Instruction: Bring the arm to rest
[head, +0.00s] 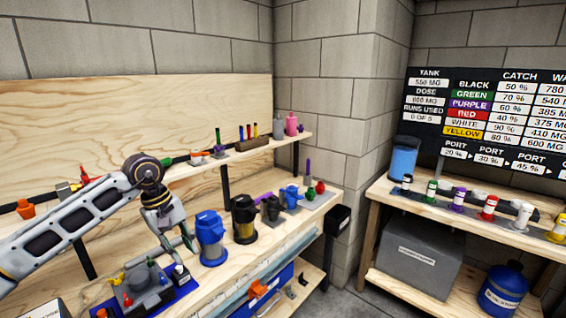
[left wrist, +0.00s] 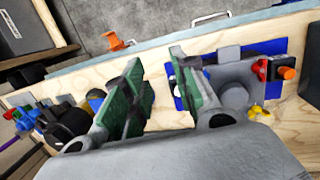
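My left arm (head: 80,215) comes in from the left over the wooden workbench (head: 285,222). Its gripper (head: 180,247) points down above the bench, between a blue mat with a grey device (head: 150,290) and a blue canister (head: 211,238). My right gripper is in neither view.
A black-and-yellow canister (head: 244,219) and several small parts stand along the bench. A wooden shelf (head: 208,167) runs above it. On the right, a second bench (head: 455,216) holds colored bottles and a blue container (head: 403,160), below a sign board (head: 480,120).

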